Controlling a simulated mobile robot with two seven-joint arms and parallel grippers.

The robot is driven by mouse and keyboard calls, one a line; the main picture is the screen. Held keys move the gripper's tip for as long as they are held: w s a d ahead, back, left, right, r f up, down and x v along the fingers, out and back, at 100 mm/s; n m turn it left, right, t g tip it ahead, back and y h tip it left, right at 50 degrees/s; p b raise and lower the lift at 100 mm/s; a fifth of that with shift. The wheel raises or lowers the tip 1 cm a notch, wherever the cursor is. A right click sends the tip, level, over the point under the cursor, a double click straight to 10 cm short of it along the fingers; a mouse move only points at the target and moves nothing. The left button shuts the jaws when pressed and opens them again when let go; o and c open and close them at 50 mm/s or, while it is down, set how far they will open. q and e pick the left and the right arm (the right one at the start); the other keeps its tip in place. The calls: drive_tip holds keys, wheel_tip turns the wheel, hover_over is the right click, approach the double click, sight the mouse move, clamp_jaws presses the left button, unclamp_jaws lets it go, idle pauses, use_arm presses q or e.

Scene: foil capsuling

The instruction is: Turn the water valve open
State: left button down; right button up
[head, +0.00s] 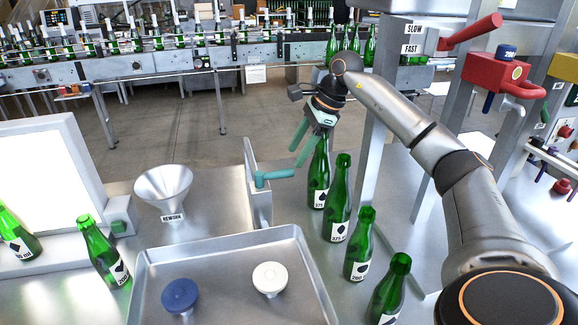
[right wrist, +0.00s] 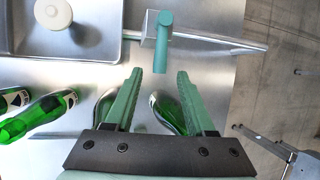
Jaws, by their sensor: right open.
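No part is labelled as the water valve, so I cannot be sure which it is. A teal lever handle (head: 275,177) sticks out sideways from an upright metal plate (head: 257,180) behind the tray. In the right wrist view the teal lever (right wrist: 163,30) lies just beyond my fingertips, apart from them. My right gripper (head: 301,150) is open and points down, above and right of the lever. In the right wrist view its teal fingers (right wrist: 163,75) are spread, with a green bottle (right wrist: 168,112) seen below between them. My left gripper is not in view.
Several green bottles (head: 337,212) stand in a row right of the lever. A metal tray (head: 215,250) holds a blue knob-like piece (head: 180,296) and a white one (head: 270,279). A "REWORK" funnel (head: 164,188) stands left. A red lever (head: 470,32) and red fixture (head: 497,78) are right.

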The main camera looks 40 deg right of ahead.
sight(287, 170)
drive_tip(key=shift+x, duration=2.75)
clamp_jaws()
